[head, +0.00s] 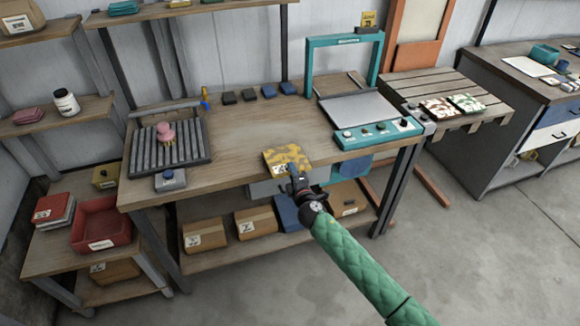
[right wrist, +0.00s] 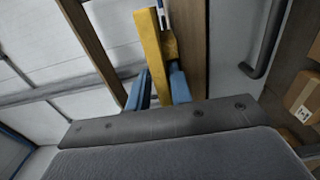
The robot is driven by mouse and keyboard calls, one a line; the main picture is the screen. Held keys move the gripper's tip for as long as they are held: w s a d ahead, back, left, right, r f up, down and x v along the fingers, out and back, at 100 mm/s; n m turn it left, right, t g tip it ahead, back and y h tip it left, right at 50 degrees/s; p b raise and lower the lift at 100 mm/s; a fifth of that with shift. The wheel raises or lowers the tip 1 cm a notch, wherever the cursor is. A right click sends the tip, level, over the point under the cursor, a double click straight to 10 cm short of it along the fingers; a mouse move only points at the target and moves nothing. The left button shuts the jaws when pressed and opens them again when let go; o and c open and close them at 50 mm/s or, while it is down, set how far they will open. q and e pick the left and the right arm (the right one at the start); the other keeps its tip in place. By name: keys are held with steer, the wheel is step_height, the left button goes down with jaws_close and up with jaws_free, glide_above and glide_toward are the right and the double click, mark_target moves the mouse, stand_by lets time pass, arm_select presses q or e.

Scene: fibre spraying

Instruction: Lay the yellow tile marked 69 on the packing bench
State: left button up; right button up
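The yellow tile (head: 289,155) has a mottled dark pattern and a white label whose number is too small to read surely. It overlaps the front edge of the wooden bench (head: 240,140) in the head view. My right gripper (head: 298,177) is shut on the tile's near edge. In the right wrist view the yellow tile (right wrist: 150,48) stands edge-on between the blue fingertips (right wrist: 158,88). I cannot tell whether the tile touches the bench top. My left gripper is in neither view.
A roller tray (head: 170,146) with a pink item stands at the bench's left, a teal-framed machine (head: 372,108) at its right. Several dark and blue blocks (head: 249,95) line the back. The bench's middle is clear.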

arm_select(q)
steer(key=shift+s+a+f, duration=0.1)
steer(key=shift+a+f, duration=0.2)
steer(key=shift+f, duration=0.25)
arm_select(e)
steer(key=v, duration=0.9)
